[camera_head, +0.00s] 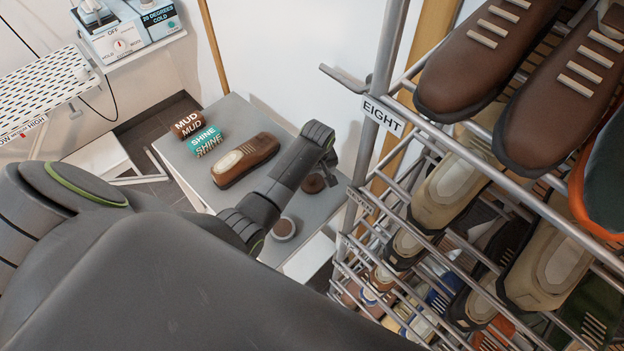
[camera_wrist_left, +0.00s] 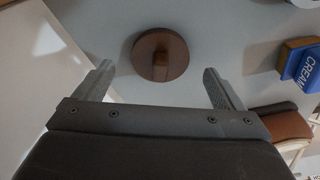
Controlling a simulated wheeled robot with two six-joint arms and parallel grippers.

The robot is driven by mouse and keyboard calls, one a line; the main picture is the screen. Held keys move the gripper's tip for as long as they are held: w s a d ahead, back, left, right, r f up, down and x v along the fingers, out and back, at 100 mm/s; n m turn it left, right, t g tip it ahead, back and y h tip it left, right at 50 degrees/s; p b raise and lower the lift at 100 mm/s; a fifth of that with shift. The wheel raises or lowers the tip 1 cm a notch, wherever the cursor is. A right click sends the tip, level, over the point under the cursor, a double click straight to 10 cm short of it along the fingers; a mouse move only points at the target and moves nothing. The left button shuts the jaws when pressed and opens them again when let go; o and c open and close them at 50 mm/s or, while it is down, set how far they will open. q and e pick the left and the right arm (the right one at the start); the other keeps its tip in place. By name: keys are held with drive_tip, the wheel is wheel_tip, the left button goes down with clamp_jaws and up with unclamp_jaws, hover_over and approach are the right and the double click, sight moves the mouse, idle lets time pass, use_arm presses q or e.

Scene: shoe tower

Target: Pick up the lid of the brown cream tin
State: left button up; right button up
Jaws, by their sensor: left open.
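The brown cream tin's lid is a round brown disc with a raised knob. It shows in the left wrist view (camera_wrist_left: 176,46), flat on the grey surface, ahead of and between my fingers. In the head view a brown round piece (camera_head: 313,184), which looks like the same lid, lies just by the end of my left arm. My left gripper (camera_wrist_left: 160,85) is open and empty, its two fingers apart and not touching the lid. The tin's body under the lid cannot be made out. My right gripper is not in view.
A blue CREAM block (camera_wrist_left: 305,68) is right of the lid. The grey table (camera_head: 222,112) bears a brown shoe (camera_head: 258,152), a MUD block (camera_head: 186,124), a SHINE block (camera_head: 204,141) and a grey-rimmed round tin (camera_head: 284,229). A metal shoe rack (camera_head: 378,75) stands close on the right.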

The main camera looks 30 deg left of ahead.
use_arm(q)
drive_tip(key=shift+w+a+f, duration=0.1)
drive_tip(key=shift+w+f, duration=0.05)
drive_tip(key=shift+f, duration=0.95)
drive_tip(key=c, duration=1)
drive_tip(key=shift+c, duration=0.2)
